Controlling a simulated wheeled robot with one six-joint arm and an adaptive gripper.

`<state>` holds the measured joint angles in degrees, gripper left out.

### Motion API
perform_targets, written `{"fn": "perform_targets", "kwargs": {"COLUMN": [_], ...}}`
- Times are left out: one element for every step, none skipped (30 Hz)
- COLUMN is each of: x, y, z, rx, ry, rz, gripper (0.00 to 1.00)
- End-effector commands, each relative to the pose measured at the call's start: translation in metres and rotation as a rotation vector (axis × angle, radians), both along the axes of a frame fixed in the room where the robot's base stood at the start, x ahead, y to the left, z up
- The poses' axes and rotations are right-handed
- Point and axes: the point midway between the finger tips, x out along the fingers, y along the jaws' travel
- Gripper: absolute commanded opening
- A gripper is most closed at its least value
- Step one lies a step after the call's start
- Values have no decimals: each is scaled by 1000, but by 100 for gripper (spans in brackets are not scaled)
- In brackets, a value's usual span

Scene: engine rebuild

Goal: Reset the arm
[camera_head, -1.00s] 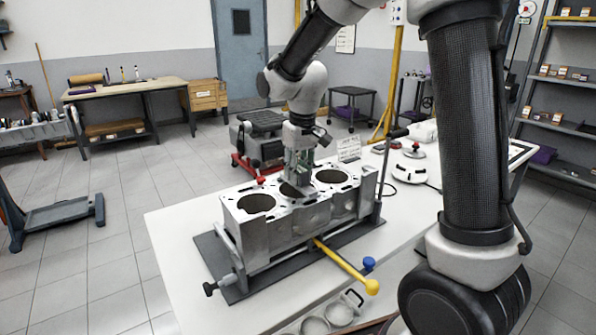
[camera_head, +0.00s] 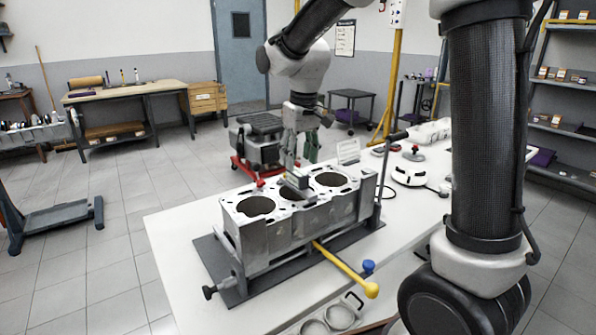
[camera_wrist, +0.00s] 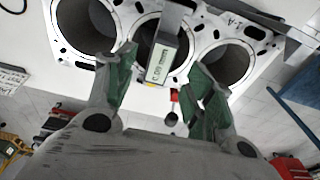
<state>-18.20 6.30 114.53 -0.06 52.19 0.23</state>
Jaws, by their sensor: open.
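My gripper (camera_head: 300,158) hangs above the engine block, pointing down, its green-padded fingers apart. In the wrist view my gripper (camera_wrist: 163,98) is open and empty. The grey engine block (camera_head: 300,222) stands on a dark base plate on the white table, with three round bores along its top. A small grey and green device (camera_head: 296,183) with a lettered face sits at the middle bore, below my fingers and apart from them. In the wrist view the device (camera_wrist: 165,55) covers part of that bore.
A yellow-handled bar (camera_head: 345,268) sticks out in front of the block. A blue knob (camera_head: 369,266) and metal rings (camera_head: 340,316) are near the front edge. A white device (camera_head: 410,174) and an upright rod stand to the right.

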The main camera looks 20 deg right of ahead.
Motion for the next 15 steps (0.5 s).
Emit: {"fn": "perform_targets", "kwargs": {"x": [-1, -1, -2, -3, -4, -5, -5, -6, -6, -7, -7, -7, -8, -7, -7], "y": [0, 0, -1, -1, -1, -2, -2, -2, -2, -2, -2, -2, -2, -2, -2], "z": [13, 19, 28, 33, 39, 45, 49, 53, 57, 59, 61, 63, 64, 64, 63], "rx": [2, 1, 1, 1, 1, 1, 1, 1, 1, 1, 0, 0, 0, 0, 1], "ry": [-5, -4, -4, -4, -4, -2, -2, -2, -2, -2, -1, 0, 1, -1, -4], "rz": [0, 0, 0, 0, 0, 0, 0, 0, 0, 0, 0, 0, 0, 0, 0], "gripper": [53, 53, 53, 53, 53, 53, 53, 53, 53, 53, 53, 53, 53, 53, 53]}}
